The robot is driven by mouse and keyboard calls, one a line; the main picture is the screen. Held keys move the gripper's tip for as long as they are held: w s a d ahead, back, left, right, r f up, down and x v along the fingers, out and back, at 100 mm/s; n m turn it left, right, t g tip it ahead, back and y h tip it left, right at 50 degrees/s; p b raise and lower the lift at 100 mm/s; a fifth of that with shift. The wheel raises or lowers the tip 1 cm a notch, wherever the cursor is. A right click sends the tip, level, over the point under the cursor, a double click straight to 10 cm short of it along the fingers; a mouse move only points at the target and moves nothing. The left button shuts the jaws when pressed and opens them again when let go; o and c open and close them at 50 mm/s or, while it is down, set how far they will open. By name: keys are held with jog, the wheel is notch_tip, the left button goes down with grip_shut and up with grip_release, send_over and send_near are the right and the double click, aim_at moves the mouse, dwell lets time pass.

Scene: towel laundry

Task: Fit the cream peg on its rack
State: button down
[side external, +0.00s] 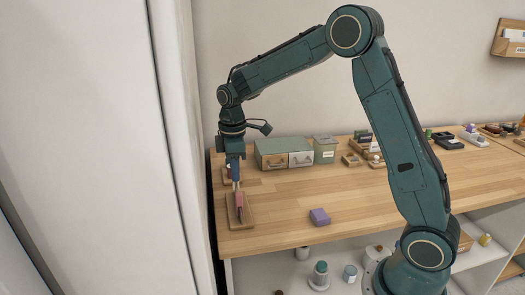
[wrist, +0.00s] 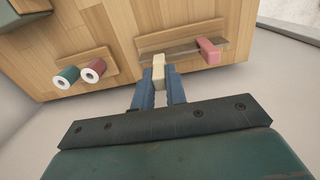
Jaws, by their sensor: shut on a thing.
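My gripper (wrist: 159,88) is shut on the cream peg (wrist: 158,68), which sticks out beyond the blue fingertips. In the wrist view, the peg's far end overlaps the near edge of the wooden rack (wrist: 152,41); I cannot tell whether they touch. A pink peg (wrist: 209,50) sits on the rack's rail, to the right of the cream peg. In the side external view, my gripper (side external: 236,181) points down just above the rack's far end. The rack (side external: 246,219) lies at the table's left front, with the pink peg (side external: 240,202) on it.
A wooden stand with a green roll (wrist: 68,76) and a red roll (wrist: 94,70) is left of the rack in the wrist view. A drawer box (side external: 285,153) stands behind. A purple block (side external: 319,217) lies to the right, with bare tabletop (side external: 280,195) between.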

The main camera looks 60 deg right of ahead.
jog(key=shift+f, duration=1.65)
dwell(1.2)
jog(key=c, duration=0.9)
grip_release()
jog(key=shift+o, duration=0.2)
jog(key=shift+r, duration=0.15)
jog(key=shift+r, duration=3.4)
